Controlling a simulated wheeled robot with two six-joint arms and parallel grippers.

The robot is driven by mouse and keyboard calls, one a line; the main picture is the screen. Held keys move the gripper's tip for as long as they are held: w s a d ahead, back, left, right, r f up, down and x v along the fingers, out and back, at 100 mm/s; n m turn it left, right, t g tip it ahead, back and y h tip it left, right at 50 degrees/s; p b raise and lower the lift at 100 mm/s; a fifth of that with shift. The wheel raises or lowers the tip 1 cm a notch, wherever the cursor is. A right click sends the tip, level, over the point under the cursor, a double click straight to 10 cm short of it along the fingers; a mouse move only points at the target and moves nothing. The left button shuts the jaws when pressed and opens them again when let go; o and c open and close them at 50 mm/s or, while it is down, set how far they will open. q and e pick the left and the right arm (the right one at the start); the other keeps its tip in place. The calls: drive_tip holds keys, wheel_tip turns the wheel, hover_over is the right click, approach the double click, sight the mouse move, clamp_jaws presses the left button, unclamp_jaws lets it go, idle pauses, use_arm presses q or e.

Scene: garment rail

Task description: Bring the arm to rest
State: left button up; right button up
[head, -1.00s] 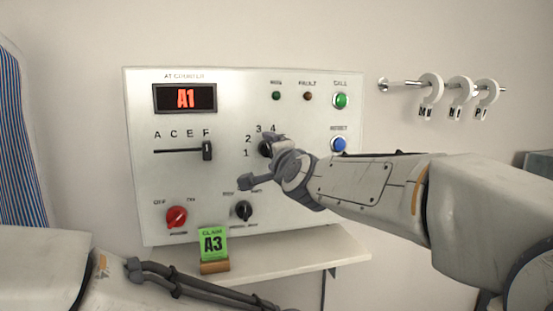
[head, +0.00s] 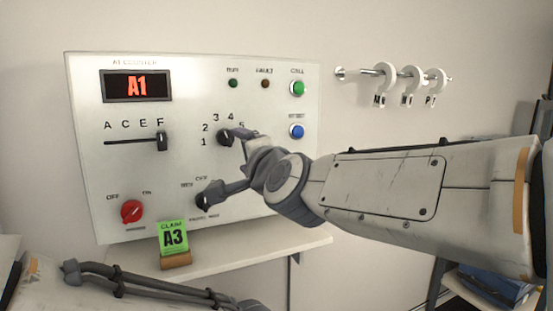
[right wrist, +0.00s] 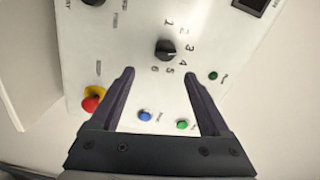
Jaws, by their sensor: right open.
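My right gripper (head: 224,165) is open and empty in front of the control panel (head: 90,180). Its upper finger shows just right of the numbered knob (head: 224,137), and its lower finger partly overlaps the lower black knob (head: 203,201). In the right wrist view the open jaws (right wrist: 159,75) have the numbered knob (right wrist: 166,49) beyond their tips, with clear space between the fingers. Part of my left arm lies across the lower left of the head view; its gripper is not visible.
The panel has an A1 display (head: 137,87), a slider (head: 162,141) at F, a red knob (head: 131,211), and green (head: 298,88) and blue (head: 297,131) buttons. A green A3 card (head: 173,237) stands on the shelf (head: 240,258). White rings (head: 385,76) hang on a rail at right.

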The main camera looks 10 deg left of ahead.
drive_tip(key=w+d+f+n+g+h, duration=0.1)
drive_tip(key=d+f+n+g+h, duration=0.15)
drive_tip(key=d+f, duration=0.7)
drive_tip(key=w+d+f+n+g+h, duration=0.1)
drive_tip(key=d+f+n+g+h, duration=0.15)
drive_tip(key=d+f, duration=0.75)
drive_tip(key=s+d+f+n+g+h, duration=0.2)
drive_tip(key=s+d+f+g+h, duration=0.15)
drive_tip(key=s+d+f, duration=0.55)
drive_tip(key=s+d+f+n+g+h, duration=0.2)
drive_tip(key=s+d+f+g, duration=0.2)
drive_tip(key=s+d+f, duration=0.55)
drive_tip(key=s+a+r+n+g+y, duration=0.1)
drive_tip(key=s+a+r+n, duration=0.1)
drive_tip(key=s+a+n, duration=0.45)
drive_tip(key=s+a+r+n+g+y, duration=0.15)
drive_tip(key=s+a, duration=0.25)
drive_tip(key=a, duration=0.6)
wheel_tip(320, 180, up, 19)
drive_tip(key=h+p, duration=0.1)
drive_tip(key=p, duration=1.7)
drive_tip(key=shift+s+a+f+m+p, duration=0.2)
drive_tip(key=shift+s+m+p, duration=0.1)
drive_tip(key=shift+s+m, duration=0.1)
